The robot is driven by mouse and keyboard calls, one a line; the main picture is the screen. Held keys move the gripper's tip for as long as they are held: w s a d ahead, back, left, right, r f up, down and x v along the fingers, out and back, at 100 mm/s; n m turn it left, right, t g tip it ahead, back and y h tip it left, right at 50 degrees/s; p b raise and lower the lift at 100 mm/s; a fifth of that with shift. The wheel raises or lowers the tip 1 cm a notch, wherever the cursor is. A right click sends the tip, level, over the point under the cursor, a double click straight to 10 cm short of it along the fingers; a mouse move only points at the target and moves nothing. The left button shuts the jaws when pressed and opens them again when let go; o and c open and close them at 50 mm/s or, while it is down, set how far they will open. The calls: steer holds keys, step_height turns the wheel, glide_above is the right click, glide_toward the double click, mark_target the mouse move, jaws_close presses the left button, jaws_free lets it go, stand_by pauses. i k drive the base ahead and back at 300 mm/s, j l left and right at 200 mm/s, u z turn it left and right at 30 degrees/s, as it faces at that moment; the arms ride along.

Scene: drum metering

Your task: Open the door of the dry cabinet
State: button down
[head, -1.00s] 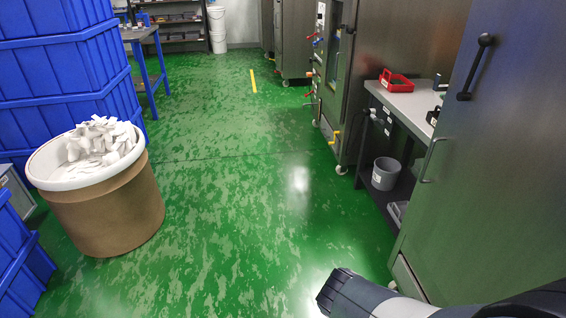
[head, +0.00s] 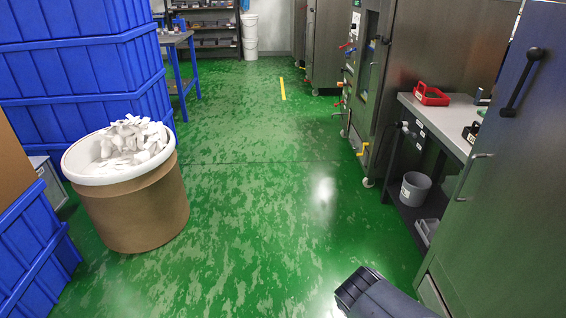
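A tall grey metal cabinet (head: 510,190) stands at the right edge, cut off by the frame; it appears to be the dry cabinet. Its large front looks shut. A black bar handle (head: 522,82) is on its upper part, and a thin metal pull handle (head: 468,178) sits lower near its left edge. A dark grey part of my arm shows at the bottom right, in front of the cabinet's foot.
A brown drum (head: 135,212) with white pieces stands left, by stacked blue crates (head: 85,65). A bench (head: 440,128) with a red tray (head: 431,95) and a grey bin (head: 415,188) below adjoins the cabinet. The green floor (head: 265,225) between is clear.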

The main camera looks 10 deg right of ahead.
mark_target(500, 239)
steer(key=z, duration=1.75)
